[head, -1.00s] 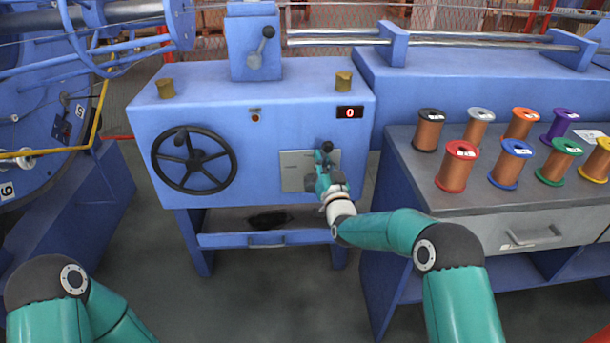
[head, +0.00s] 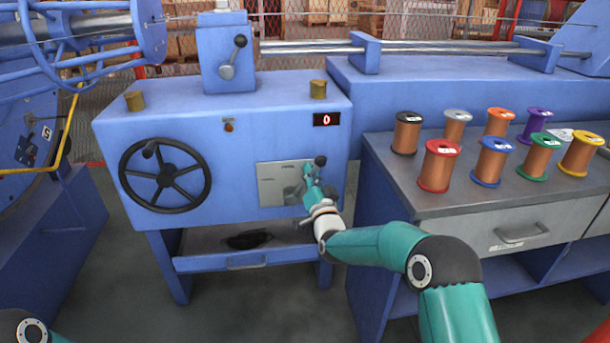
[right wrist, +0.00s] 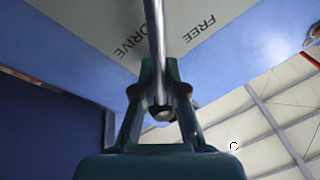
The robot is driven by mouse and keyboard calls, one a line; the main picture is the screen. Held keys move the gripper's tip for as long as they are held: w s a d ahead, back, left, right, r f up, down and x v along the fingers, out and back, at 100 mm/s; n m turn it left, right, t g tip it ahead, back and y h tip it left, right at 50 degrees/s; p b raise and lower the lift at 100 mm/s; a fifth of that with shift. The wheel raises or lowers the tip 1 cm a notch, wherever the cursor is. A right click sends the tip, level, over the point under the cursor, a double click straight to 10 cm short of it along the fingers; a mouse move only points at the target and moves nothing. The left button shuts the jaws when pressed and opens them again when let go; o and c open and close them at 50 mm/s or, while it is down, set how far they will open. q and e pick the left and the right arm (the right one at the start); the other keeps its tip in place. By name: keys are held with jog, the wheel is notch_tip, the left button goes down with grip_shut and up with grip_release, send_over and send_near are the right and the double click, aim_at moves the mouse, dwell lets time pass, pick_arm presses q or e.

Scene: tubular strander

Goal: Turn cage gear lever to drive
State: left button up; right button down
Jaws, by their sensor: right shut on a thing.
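My left gripper is out of view.
A black handwheel (head: 165,176) is left of the plate. A grey bench (head: 400,180) with several wire spools is at the right. The display (head: 327,119) reads 0.

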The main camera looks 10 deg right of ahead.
jog(key=c, duration=1.2)
grip_release()
jog(key=shift+d+f, duration=0.15)
jog(key=shift+f, duration=0.05)
jog(key=shift+r, duration=0.1)
jog(key=v, duration=1.2)
